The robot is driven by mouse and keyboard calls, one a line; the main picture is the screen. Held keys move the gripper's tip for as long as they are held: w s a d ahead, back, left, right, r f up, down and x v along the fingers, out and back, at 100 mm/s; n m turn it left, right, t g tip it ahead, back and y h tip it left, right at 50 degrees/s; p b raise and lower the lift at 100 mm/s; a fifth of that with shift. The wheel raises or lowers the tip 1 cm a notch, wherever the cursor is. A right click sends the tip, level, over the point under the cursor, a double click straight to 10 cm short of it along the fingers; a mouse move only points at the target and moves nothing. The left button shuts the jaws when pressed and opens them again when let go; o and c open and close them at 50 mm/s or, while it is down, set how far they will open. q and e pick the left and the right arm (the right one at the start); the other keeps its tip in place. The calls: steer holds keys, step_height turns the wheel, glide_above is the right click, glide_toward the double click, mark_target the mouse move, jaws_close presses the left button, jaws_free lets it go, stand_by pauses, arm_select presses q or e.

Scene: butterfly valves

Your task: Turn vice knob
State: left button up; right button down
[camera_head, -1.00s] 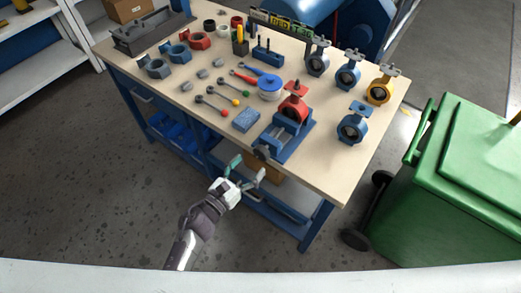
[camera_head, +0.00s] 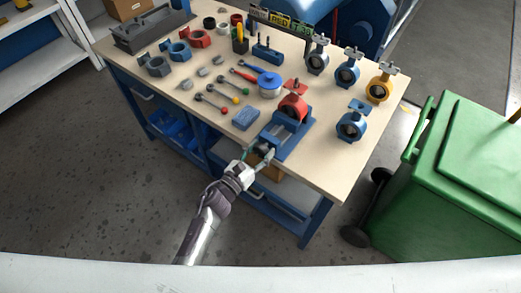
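The blue vice (camera_head: 284,137) sits at the front edge of the workbench and has a red valve body (camera_head: 293,107) in its jaws. The vice knob is at its front end, mostly hidden by my gripper. My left gripper (camera_head: 259,158) reaches up from below, with its fingertips at the knob, one on each side as far as I can see. Whether the fingers press on the knob is too small to tell. My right gripper is not in view.
The workbench (camera_head: 322,178) also holds several butterfly valves (camera_head: 347,73) at the right, a blue sponge block (camera_head: 246,117) and colour-tipped levers left of the vice. A green bin (camera_head: 455,180) stands to the right. The floor left of my arm is clear.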

arm_select(q)
steer(key=c, duration=0.3)
steer(key=shift+n, duration=0.3)
